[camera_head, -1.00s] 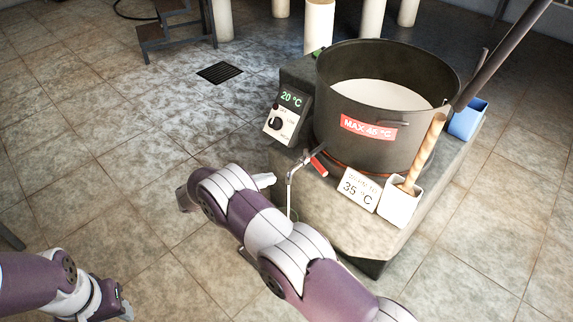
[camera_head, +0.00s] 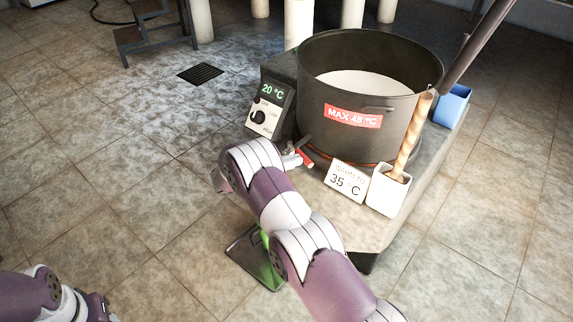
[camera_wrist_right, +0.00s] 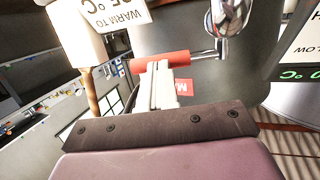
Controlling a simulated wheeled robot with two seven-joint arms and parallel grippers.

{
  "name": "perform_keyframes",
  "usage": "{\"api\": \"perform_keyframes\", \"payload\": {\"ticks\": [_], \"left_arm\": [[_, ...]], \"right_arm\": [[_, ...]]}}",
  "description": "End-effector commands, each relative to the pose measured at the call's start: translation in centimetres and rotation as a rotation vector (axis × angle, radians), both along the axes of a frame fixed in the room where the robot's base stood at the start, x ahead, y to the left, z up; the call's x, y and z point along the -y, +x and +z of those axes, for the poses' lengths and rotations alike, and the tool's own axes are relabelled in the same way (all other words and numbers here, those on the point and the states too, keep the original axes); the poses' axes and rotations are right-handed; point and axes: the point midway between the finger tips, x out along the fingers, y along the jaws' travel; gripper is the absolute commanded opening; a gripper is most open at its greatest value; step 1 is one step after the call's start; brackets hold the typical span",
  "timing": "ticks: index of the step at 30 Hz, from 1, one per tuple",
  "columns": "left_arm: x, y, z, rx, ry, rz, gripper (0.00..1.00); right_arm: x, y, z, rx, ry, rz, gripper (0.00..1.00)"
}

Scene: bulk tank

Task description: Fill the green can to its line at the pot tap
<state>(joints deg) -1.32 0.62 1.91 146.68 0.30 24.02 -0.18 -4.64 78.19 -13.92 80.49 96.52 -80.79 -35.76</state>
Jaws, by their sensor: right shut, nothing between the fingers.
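The dark pot (camera_head: 350,125) holds pale liquid and stands on the stone block. Its tap has a red handle (camera_head: 304,158), which also shows in the right wrist view (camera_wrist_right: 152,62) near the metal tap body (camera_wrist_right: 226,22). My right gripper (camera_head: 291,160) is shut and empty at the tap. In the wrist view its white fingertips (camera_wrist_right: 160,82) are right by the red handle; whether they touch it I cannot tell. The green can (camera_head: 267,258) is low beside the block, mostly hidden behind my right arm, so its line and level are hidden. My left gripper (camera_head: 98,306) is at the bottom left, partly cut off.
A control box (camera_head: 268,105) reads 20 °C. A "35 °C" card (camera_head: 345,182) and a white holder (camera_head: 388,190) with a wooden-handled tool stand at the block's front. A blue container (camera_head: 452,106) is at right. Floor at left is clear.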

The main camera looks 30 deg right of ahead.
Motion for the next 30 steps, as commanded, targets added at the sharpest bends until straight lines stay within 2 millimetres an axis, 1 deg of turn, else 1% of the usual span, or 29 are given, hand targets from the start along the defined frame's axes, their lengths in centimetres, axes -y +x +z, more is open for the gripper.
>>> {"api": "perform_keyframes", "payload": {"ticks": [5,7,8,10,12,15,16,18,21,30], "left_arm": [[0.0,0.0,0.0,0.000,0.000,0.000,0.46],[0.0,0.0,0.5,0.000,0.000,0.000,0.46],[0.0,0.0,1.0,0.000,0.000,0.000,0.46],[0.0,0.0,2.8,0.000,0.000,0.000,0.46],[0.0,0.0,4.4,0.000,0.000,0.000,0.46],[0.0,0.0,5.9,0.001,0.000,0.000,0.46],[0.0,0.0,6.1,0.001,0.000,0.000,0.46],[0.0,0.0,6.0,0.001,0.000,0.000,0.46],[0.0,0.0,5.8,0.000,0.000,0.000,0.46],[0.0,0.0,5.8,0.000,0.000,0.000,0.46]], "right_arm": [[0.0,0.0,0.0,0.000,0.000,0.000,0.00],[0.1,0.0,0.3,-0.001,-0.001,0.007,0.00],[0.2,-0.1,0.5,-0.002,-0.003,0.019,0.00],[0.6,-0.3,1.1,-0.005,-0.005,0.062,0.00],[1.1,-0.5,1.3,-0.006,-0.004,0.123,0.00],[1.9,-0.7,1.0,-0.005,-0.002,0.206,0.00],[2.1,-0.7,0.8,-0.005,0.000,0.221,0.00],[2.6,-0.7,0.3,-0.001,0.001,0.229,0.00],[2.8,-0.7,0.0,0.000,0.001,0.229,0.00],[2.8,-0.8,0.0,-0.002,0.001,0.227,0.00]]}}
